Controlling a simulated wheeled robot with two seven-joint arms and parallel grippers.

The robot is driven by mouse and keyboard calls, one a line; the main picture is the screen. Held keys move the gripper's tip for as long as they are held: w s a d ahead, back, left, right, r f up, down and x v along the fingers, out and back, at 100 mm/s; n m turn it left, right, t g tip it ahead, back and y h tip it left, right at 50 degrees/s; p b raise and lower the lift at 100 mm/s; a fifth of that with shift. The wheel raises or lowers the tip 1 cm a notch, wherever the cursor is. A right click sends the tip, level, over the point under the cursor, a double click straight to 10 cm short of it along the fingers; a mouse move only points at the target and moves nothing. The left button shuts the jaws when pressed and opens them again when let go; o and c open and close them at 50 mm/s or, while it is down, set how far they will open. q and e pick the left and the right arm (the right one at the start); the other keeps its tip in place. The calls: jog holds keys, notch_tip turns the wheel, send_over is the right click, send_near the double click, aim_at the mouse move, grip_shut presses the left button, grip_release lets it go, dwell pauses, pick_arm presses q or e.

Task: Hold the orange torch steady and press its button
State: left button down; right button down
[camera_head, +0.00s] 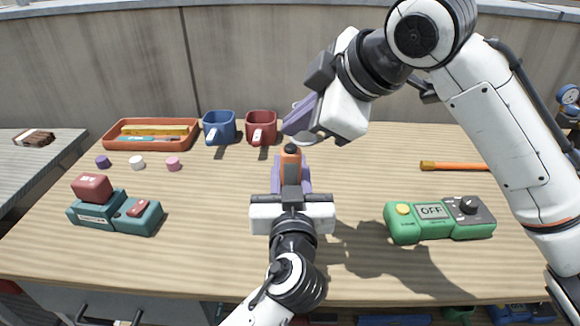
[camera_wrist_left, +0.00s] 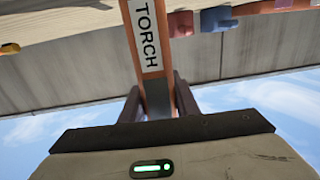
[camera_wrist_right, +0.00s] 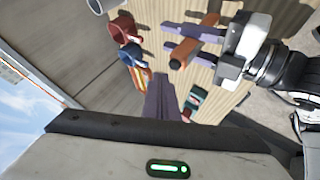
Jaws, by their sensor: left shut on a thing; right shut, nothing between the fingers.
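The orange torch (camera_head: 291,162) has a dark top end and stands roughly upright above the middle of the table. My left gripper (camera_head: 291,178) is shut on it from the near side. In the left wrist view the torch (camera_wrist_left: 148,38) shows a white TORCH label, with the fingers on both sides of its body. My right gripper (camera_head: 292,128) is shut and empty, close above and behind the torch's top. In the right wrist view its fingers (camera_wrist_right: 162,92) appear apart from the torch (camera_wrist_right: 182,56). I cannot make out the button.
A blue mug (camera_head: 219,127), a red mug (camera_head: 261,127) and an orange tray (camera_head: 112,141) stand at the back. A teal case (camera_head: 98,211) is at left. A green meter (camera_head: 405,228) reading OFF and a brush (camera_head: 455,166) are at right.

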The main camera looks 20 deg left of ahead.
pick_arm(q)
jog(key=shift+f, duration=0.2)
pick_arm(e)
jog(key=shift+r, duration=2.5)
pick_arm(q)
jog(key=c, duration=1.3)
grip_release()
jog(key=shift+r, duration=0.1)
jog(key=o, duration=0.5)
jog(key=shift+c, duration=0.2)
